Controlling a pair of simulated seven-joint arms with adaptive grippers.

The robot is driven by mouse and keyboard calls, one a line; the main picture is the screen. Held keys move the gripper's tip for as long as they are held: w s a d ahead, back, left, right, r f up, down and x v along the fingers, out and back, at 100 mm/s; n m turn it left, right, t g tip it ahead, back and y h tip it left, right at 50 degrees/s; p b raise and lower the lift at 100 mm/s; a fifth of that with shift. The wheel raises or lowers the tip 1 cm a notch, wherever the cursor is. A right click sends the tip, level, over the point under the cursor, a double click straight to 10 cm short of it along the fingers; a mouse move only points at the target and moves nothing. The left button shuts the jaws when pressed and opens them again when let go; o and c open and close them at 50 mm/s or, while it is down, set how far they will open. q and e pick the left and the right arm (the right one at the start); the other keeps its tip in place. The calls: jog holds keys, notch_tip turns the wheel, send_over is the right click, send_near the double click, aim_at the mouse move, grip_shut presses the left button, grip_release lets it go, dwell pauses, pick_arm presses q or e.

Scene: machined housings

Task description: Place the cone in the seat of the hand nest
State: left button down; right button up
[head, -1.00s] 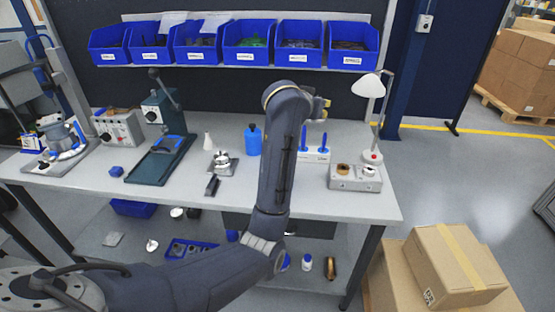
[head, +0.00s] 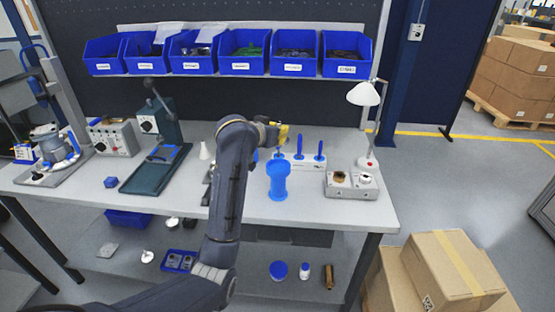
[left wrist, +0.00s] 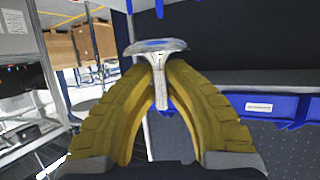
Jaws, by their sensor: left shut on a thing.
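My left gripper (head: 281,134) hangs over the back middle of the bench. In the left wrist view, its yellow fingers (left wrist: 160,84) are shut on the stem of a shiny metal cone (left wrist: 156,47) with a wide round head. The head sits beyond the fingertips. In the head view I cannot make out the cone. A blue stand with a wide rounded top (head: 278,180), which looks like the hand nest, stands on the bench below and nearer than the gripper, apart from it. I cannot see into its seat. My right gripper is not in view.
A white block with blue pegs (head: 309,161), a grey control box (head: 351,186) and a lamp (head: 365,95) stand to the right. A green press (head: 155,168) and a white conical piece (head: 205,150) stand left. Blue bins (head: 240,53) line the shelf. My arm hides part of the bench.

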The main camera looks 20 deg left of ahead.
pick_arm(q)
jog(key=shift+f, duration=5.1)
jog(key=shift+f, duration=0.1)
jog(key=c, duration=1.5)
grip_release()
jog(key=v, duration=1.2)
